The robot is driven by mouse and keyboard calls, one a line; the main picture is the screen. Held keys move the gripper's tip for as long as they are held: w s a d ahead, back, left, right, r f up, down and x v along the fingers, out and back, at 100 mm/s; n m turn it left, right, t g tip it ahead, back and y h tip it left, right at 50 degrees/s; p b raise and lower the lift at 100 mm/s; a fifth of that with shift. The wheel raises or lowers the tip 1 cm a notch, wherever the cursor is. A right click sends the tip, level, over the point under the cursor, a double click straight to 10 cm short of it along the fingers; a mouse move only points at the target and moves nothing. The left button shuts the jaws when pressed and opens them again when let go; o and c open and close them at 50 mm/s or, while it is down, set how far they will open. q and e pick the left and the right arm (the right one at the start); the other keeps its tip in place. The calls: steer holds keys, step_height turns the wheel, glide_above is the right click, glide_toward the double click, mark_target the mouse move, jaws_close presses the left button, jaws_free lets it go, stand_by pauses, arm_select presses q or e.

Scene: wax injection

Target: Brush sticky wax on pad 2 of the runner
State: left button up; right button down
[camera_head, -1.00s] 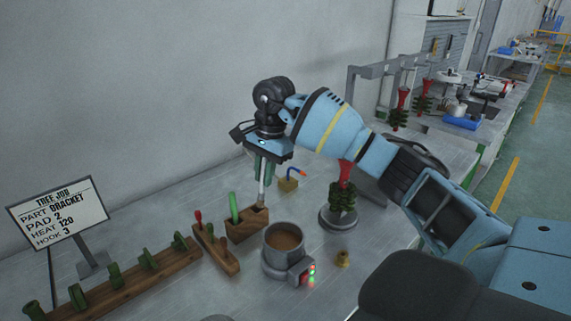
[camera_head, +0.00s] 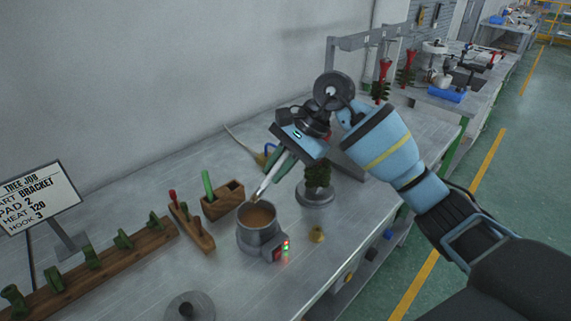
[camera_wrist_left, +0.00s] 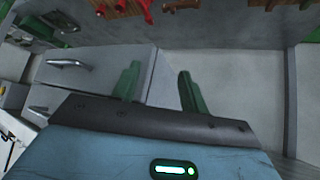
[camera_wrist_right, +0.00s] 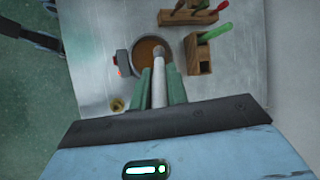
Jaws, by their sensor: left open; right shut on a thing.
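My right gripper (camera_head: 281,163) is shut on a pale-handled brush (camera_head: 270,181). The brush tilts down to the left, its lower end at the mouth of the grey wax pot (camera_head: 250,239) of brown wax (camera_head: 257,216). In the right wrist view the brush (camera_wrist_right: 159,85) reaches over the wax (camera_wrist_right: 149,52); whether the tip touches it I cannot tell. The green runner (camera_head: 318,173) stands on a round grey base (camera_head: 315,194), right of the pot; my right gripper hides its top, and its pads cannot be told apart. My left gripper (camera_wrist_left: 158,88) is open and empty.
A wooden block (camera_head: 222,203) holds a green-handled tool. A rack (camera_head: 192,228) with red and green tools and a long rail (camera_head: 95,272) of green parts stand left. A sign (camera_head: 38,198) reads pad 2. A small brass piece (camera_head: 317,235) sits right of the pot.

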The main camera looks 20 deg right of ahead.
arm_select(q)
steer(key=shift+s+f, duration=0.1)
steer(key=shift+s, duration=0.05)
arm_select(e)
steer(key=shift+f, duration=0.1)
steer(key=shift+a+f, duration=0.1)
steer(key=shift+f, duration=0.1)
arm_select(q)
steer(key=shift+s+f+g+b, duration=0.15)
steer(key=shift+s+f+b, duration=0.2)
steer(key=shift+f+b, duration=0.2)
steer(key=shift+s+f+g+b, duration=0.15)
steer(key=shift+s+f+b, duration=0.25)
steer(key=shift+f, duration=0.2)
arm_select(e)
step_height(320, 180, down, 5)
steer(key=shift+f, duration=0.2)
arm_select(q)
steer(key=shift+w, duration=0.15)
steer(key=shift+s+f, duration=0.15)
steer(key=shift+s, duration=0.05)
steer(key=shift+s+f+b, duration=0.55)
steer(key=shift+f, duration=0.1)
arm_select(e)
steer(key=shift+f, duration=0.95)
stand_by(0.8)
arm_select(q)
steer(key=shift+w+r, duration=0.1)
arm_select(e)
steer(key=shift+r, duration=0.15)
